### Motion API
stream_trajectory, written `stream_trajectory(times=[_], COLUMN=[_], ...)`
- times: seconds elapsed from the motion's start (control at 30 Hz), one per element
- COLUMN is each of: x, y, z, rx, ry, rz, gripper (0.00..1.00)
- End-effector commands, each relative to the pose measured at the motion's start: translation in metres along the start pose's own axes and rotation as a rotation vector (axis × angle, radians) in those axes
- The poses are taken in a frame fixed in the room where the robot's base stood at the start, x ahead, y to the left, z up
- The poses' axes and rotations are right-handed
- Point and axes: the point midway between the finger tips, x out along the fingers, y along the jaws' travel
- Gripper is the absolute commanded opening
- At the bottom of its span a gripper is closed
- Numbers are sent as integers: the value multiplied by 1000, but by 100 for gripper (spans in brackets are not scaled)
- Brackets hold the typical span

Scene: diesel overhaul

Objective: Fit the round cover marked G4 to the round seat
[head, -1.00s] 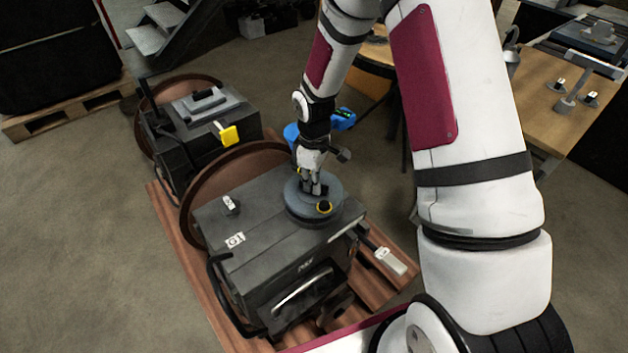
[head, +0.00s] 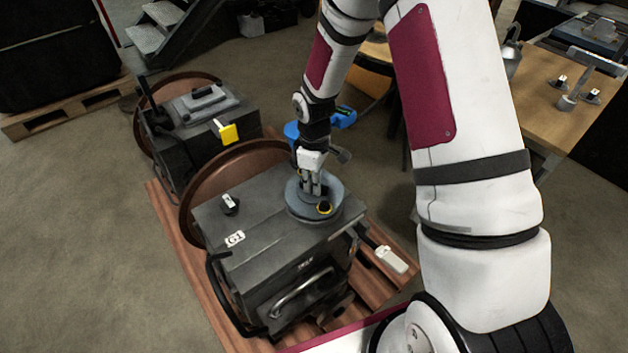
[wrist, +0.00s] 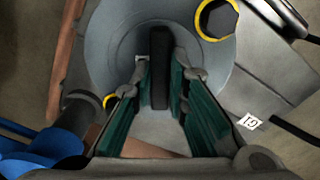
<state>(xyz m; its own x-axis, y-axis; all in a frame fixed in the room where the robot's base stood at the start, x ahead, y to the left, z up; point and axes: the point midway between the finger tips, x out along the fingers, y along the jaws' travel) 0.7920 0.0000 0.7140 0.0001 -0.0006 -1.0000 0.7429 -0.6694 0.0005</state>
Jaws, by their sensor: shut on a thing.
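A round grey-blue cover (head: 334,190) lies on or just above the top of the near dark engine block (head: 265,215), at its right end. In the wrist view the cover (wrist: 112,45) fills the upper middle. My gripper (head: 314,190) is shut on the cover's dark upright bar handle (wrist: 159,70), which stands between the green-padded fingers. A yellow-ringed hole shows in the cover's rim area (wrist: 217,20), and a second yellow ring shows at the left. No G4 mark is readable. The round seat is hidden, apparently beneath the cover; I cannot tell whether the cover is flush.
The near block carries a G1 label (head: 235,239) and a small knob (head: 230,203). A second block with a yellow tag (head: 228,132) stands behind on the same wooden pallet (head: 205,285). A workbench (head: 545,85) with small parts is at right.

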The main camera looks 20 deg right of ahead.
Motion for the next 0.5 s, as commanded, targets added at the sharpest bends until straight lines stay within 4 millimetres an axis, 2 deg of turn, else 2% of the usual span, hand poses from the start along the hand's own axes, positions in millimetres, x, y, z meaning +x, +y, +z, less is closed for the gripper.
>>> stream_trajectory(times=[0.5], x=[8], y=[0], z=[0], rx=[0], ry=[1], rz=[1], gripper=[0])
